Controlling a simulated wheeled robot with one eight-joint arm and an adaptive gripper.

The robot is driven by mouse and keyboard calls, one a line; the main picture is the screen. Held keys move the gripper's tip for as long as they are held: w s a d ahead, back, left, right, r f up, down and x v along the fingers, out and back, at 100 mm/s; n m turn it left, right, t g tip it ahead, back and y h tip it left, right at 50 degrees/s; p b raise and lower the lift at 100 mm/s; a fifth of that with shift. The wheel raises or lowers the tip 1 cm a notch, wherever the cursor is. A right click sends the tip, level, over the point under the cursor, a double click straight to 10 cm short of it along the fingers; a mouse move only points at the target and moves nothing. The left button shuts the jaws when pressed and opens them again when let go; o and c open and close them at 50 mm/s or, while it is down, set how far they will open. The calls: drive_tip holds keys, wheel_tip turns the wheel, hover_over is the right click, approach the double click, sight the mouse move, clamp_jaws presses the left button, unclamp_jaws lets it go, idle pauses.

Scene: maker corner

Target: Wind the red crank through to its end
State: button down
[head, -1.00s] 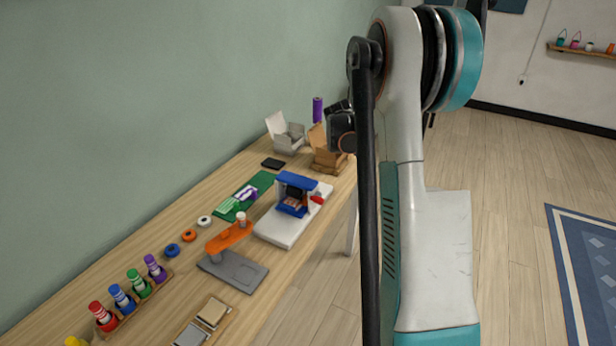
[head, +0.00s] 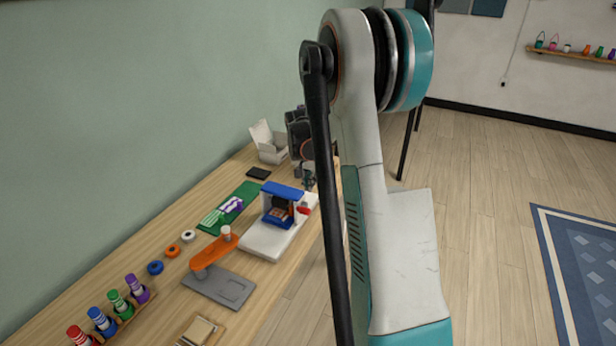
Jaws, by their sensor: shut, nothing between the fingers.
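The red crank (head: 303,210) sticks out from the right side of a small blue frame-shaped device (head: 283,191). The device stands on a white base (head: 262,243) on the wooden bench. My gripper (head: 308,184) is small and dark in this view, in the picture just above and behind the crank. It looks shut and empty. I cannot tell how far it is from the crank, and I see no contact. Part of the crank's shape is too small to make out.
An orange arm on a grey plate (head: 232,290) stands in front of the white base. A green mat (head: 245,192) and a black box (head: 258,173) lie to its left and behind. An open white box (head: 270,150) stands at the back.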

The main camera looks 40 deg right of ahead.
sight(306, 209)
drive_tip(key=f, duration=0.1)
drive_tip(key=a+f+b, duration=0.1)
drive_tip(key=f, duration=0.3)
drive_tip(key=shift+s+a+f+b, duration=0.1)
drive_tip(key=shift+s+a+b, duration=0.05)
drive_tip(key=shift+s+b, duration=0.15)
drive_tip(key=shift+a+f, duration=0.1)
drive_tip(key=shift+s+a+b, duration=0.1)
drive_tip(key=shift+a+b, duration=0.1)
drive_tip(key=shift+b, duration=0.1)
drive_tip(key=shift+s+a+f+t+h+b, duration=0.1)
drive_tip(key=shift+a+f+t+h+b, duration=0.2)
drive_tip(key=shift+h, duration=0.4)
